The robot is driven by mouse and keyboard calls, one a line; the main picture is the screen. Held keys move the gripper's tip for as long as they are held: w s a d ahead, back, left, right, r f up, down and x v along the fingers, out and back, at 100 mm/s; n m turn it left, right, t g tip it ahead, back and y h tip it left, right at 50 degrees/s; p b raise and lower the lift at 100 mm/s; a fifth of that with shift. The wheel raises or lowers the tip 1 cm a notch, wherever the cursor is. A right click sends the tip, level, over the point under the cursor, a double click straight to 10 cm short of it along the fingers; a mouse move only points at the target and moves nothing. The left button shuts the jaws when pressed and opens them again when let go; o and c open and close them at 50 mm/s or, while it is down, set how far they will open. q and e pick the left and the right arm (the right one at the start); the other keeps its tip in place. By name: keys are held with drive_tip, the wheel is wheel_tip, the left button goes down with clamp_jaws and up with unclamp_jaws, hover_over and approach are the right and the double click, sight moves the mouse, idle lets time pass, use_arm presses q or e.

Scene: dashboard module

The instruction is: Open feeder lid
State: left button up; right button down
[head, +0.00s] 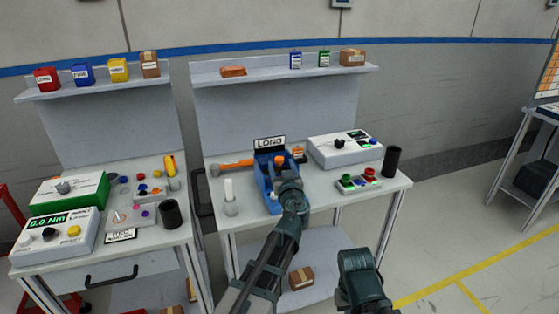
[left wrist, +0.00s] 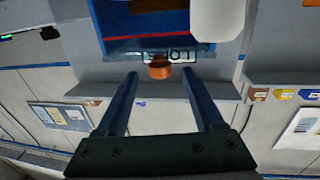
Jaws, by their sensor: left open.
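The blue feeder (head: 266,190) stands on the right-hand table, with a "LONG" sign (head: 269,142) at its back. An orange knob (head: 280,160) shows at its top. My left gripper (head: 287,184) is over the feeder and hides part of it. In the left wrist view my left gripper (left wrist: 160,74) is open, and the orange knob (left wrist: 159,67) appears between its fingertips, with no visible contact. The blue feeder (left wrist: 120,44) and upside-down sign (left wrist: 180,55) show behind it. I cannot tell how far the lid is open. My right arm shows at lower right, its gripper out of view.
A white cylinder (head: 229,190) stands left of the feeder, and an orange-handled tool (head: 236,163) lies behind it. A white control box (head: 345,150), a button box (head: 358,182) and a black cup (head: 392,161) are to the right. A shelf (head: 285,73) is above.

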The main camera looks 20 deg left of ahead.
sight(280, 162)
use_arm(q)
drive_tip(key=shift+x, duration=2.15)
clamp_jaws()
